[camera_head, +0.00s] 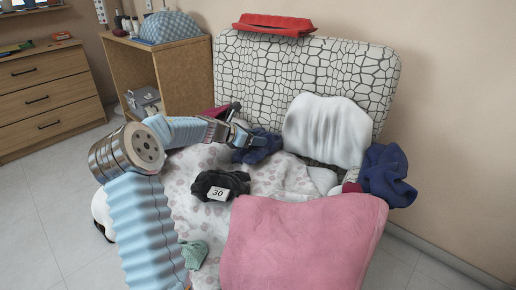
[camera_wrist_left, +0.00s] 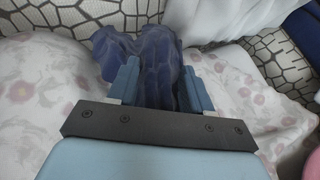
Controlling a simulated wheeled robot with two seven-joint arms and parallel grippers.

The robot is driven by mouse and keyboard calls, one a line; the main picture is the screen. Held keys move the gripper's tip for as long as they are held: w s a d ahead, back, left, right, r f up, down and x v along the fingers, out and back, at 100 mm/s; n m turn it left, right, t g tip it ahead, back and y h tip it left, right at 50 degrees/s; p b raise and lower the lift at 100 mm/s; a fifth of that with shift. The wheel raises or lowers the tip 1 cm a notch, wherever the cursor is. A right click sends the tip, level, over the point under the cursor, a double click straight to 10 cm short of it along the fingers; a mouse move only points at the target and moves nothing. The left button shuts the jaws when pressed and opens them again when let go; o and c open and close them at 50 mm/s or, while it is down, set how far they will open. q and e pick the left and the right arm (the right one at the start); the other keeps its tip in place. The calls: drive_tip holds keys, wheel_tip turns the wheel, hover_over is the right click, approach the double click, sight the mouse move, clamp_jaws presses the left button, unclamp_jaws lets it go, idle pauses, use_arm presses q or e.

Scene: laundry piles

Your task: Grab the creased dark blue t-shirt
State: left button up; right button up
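A crumpled dark blue cloth, which looks like the creased t-shirt (camera_head: 262,148), lies on the bed-like seat against the patterned backrest. My left gripper (camera_head: 240,137) is at its left side. In the left wrist view the dark blue cloth (camera_wrist_left: 152,52) lies ahead of and between the two fingers (camera_wrist_left: 160,88), which stand well apart. I cannot tell whether they touch it. The cloth is partly hidden behind the gripper. A second dark blue garment (camera_head: 387,176) hangs over the right side. My right gripper is not in view.
A pink cushion-like cloth (camera_head: 300,243) covers the front. A black item with a "30" label (camera_head: 220,185), a white pillow (camera_head: 327,131) and a green cloth (camera_head: 194,253) lie around. A wooden cabinet (camera_head: 183,72) stands behind my left arm. A red item (camera_head: 273,25) tops the backrest (camera_head: 300,68).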

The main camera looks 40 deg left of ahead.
use_arm(q)
drive_tip(key=c, duration=0.8)
drive_tip(key=shift+r, duration=0.1)
